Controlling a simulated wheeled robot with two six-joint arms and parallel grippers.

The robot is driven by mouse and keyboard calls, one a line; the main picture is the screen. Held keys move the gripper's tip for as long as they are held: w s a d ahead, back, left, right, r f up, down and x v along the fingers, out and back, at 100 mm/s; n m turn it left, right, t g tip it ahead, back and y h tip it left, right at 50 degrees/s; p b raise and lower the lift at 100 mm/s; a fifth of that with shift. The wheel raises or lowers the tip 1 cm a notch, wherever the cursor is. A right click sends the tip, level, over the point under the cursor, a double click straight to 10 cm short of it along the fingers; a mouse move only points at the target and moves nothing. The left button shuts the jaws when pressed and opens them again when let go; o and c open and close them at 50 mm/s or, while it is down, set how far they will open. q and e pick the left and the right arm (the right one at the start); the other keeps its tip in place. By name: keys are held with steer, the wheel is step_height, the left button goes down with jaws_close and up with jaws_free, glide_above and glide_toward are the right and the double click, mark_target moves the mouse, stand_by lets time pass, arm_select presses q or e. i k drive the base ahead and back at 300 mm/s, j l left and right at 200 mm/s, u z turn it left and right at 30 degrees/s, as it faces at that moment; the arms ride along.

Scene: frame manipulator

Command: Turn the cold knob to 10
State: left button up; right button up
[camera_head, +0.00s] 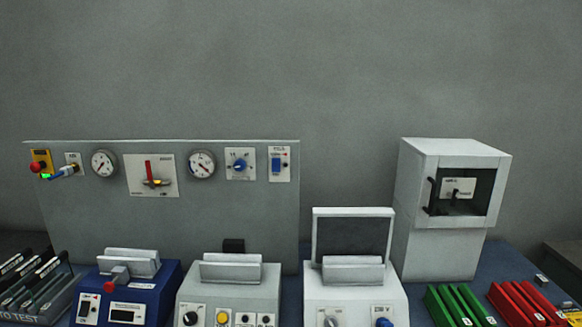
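No label reading "cold" is legible to me, so I cannot tell for certain which knob is the cold knob. The white device (355,290) at front centre right carries a blue knob (384,322) and a grey knob (331,321), both cut off by the bottom edge. Another blue knob (240,166) sits on a white plate on the grey upright panel. The scale marks around the knobs are too small to read. Neither of my grippers is in view.
A grey device (230,290) and a blue device (150,290) stand left of the white one. Green racks (460,305) and red racks (525,302) lie to the right. A white cabinet (425,240) stands behind. A black rack (40,290) is at far left.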

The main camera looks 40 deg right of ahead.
mark_target(239, 165)
steer(key=i+z, duration=0.2)
steer(key=z, duration=0.25)
steer(key=i+z, duration=0.2)
steer(key=z, duration=0.25)
steer(key=i+j+z, duration=0.2)
steer(key=z, duration=0.3)
steer(key=i+j+z, duration=0.15)
steer(key=z, duration=0.3)
steer(key=i+j+z, duration=0.2)
steer(key=j, duration=0.1)
